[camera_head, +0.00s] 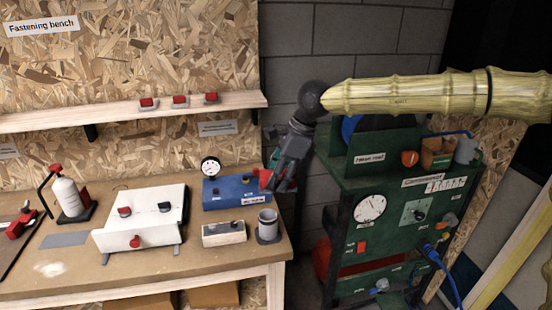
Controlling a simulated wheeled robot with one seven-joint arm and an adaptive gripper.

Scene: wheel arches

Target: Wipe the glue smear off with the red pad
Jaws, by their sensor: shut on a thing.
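A whitish glue smear (50,269) lies on the wooden bench top (95,283) near its front left. My gripper (270,180) is above the right end of the bench, far to the right of the smear. It is shut on a small red thing, which looks like the red pad (265,178). The dark fingers hide part of the pad. The gripper shows in front of the right end of a blue box (228,192); I cannot tell the gap between them.
A white box with knobs (140,222) stands mid-bench, between gripper and smear. A white bottle (68,197), grey sheet (65,239), red tool (17,226), small block (223,233) and grey cup (268,221) also stand or lie there. A green cabinet (395,165) stands right.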

